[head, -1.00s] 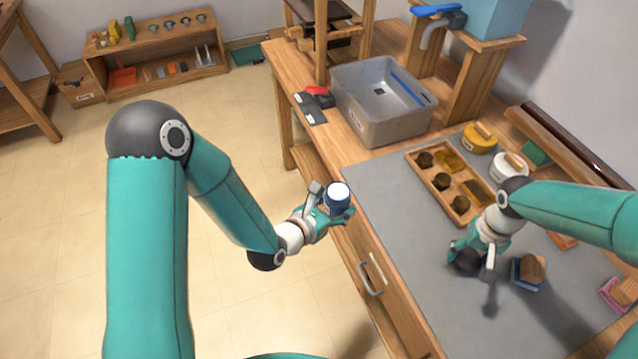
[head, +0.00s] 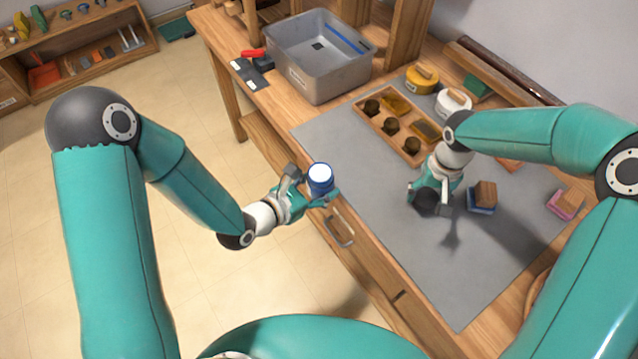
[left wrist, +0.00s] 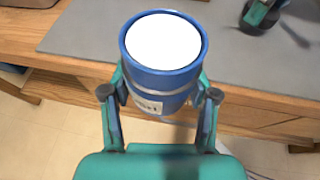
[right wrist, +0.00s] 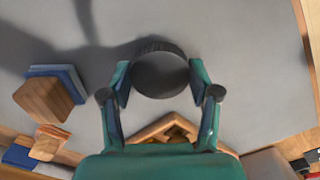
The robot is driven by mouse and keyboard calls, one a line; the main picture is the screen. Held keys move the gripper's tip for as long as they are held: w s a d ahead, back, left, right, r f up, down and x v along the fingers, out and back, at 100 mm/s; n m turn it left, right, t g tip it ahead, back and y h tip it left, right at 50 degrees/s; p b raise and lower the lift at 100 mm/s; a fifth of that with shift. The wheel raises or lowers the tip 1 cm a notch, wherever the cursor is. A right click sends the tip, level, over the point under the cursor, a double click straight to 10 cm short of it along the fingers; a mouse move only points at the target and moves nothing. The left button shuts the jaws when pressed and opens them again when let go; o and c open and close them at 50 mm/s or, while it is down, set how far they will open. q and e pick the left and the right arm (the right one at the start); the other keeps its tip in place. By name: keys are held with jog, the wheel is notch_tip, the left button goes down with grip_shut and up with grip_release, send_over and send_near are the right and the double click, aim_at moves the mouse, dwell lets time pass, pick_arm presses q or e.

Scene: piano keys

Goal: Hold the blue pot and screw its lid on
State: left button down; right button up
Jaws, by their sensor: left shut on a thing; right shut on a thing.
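The blue pot (head: 320,180) has a white top face and a pale label low on its side. My left gripper (head: 306,196) is shut on it, with a finger on each side, in front of the table's front edge. The pot also shows large in the left wrist view (left wrist: 163,65), upright. My right gripper (head: 432,200) is shut on a dark round lid (right wrist: 160,72) with a ridged rim, held above the grey mat (head: 372,222). The lid is to the right of the pot and apart from it.
A wooden tray (head: 411,156) with dark round pieces lies behind the right gripper. A yellow pot (head: 422,80) and a white pot (head: 452,103) stand at the back. A grey bin (head: 312,90) sits at the far left. Blocks (head: 484,194) lie right of the lid.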

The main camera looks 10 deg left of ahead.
jog(key=r, duration=0.1)
jog(key=r+m, duration=0.1)
jog(key=a+r+m, duration=0.1)
jog(key=shift+w+r, duration=0.3)
jog(key=shift+w, duration=0.1)
jog(key=w+a+r, duration=0.1)
jog(key=a+r, duration=0.4)
jog(key=a, duration=0.2)
notch_tip(320, 180, up, 6)
jog(key=n, duration=0.2)
send_over(320, 173)
jog(key=shift+w+d+r, duration=0.1)
jog(key=shift+w+d, duration=0.05)
jog(key=shift+d, duration=0.15)
jog(key=shift+s+a+r, duration=0.1)
jog(key=shift+s+a, duration=0.1)
jog(key=shift+a, duration=0.1)
jog(key=shift+f, duration=2.05)
